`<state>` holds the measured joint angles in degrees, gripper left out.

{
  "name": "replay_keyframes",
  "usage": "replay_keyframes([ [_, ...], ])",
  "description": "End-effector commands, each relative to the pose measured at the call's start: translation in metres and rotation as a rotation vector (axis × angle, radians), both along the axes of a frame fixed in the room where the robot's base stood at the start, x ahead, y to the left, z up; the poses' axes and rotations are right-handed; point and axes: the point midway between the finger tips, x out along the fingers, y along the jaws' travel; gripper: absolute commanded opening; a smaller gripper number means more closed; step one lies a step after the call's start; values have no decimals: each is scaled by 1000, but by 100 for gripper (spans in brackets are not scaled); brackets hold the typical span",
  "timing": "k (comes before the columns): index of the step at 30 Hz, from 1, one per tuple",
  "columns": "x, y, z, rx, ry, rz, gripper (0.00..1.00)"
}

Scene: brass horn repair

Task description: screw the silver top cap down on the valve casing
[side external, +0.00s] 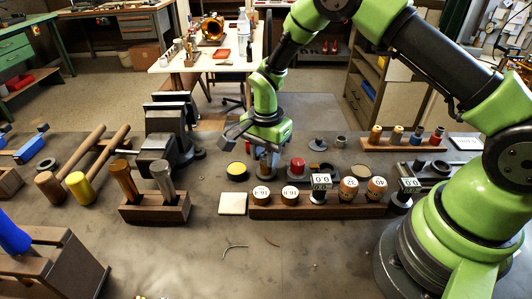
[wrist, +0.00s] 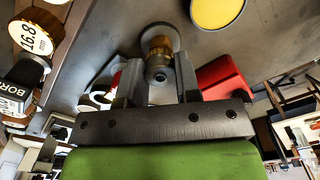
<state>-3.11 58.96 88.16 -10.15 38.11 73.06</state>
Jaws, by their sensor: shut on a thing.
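In the wrist view the valve casing (wrist: 158,44) is a short brass cylinder standing upright on a round grey base. The silver top cap (wrist: 158,73) is at its near end, between the two fingers. My gripper (wrist: 159,80) is shut on the cap, with one finger on each side. In the side view my gripper (side external: 266,150) points down over the brass casing (side external: 265,166), and the cap is hidden by the fingers. I cannot tell how far the cap is seated on the casing.
A wooden rack (side external: 335,211) with labelled round pieces lies in front. A dark vise (side external: 165,140) stands left. The front middle of the bench is mostly clear.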

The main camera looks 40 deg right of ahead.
Motion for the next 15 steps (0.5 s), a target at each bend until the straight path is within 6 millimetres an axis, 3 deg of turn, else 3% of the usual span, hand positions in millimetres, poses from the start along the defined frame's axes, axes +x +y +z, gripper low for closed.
replay_keyframes([
  [6,0,0,-1,0,2,-16,2],
  [7,0,0,-1,0,1,-15,37],
  [10,0,0,-1,0,1,-14,60],
  [15,0,0,0,0,1,-13,60],
])
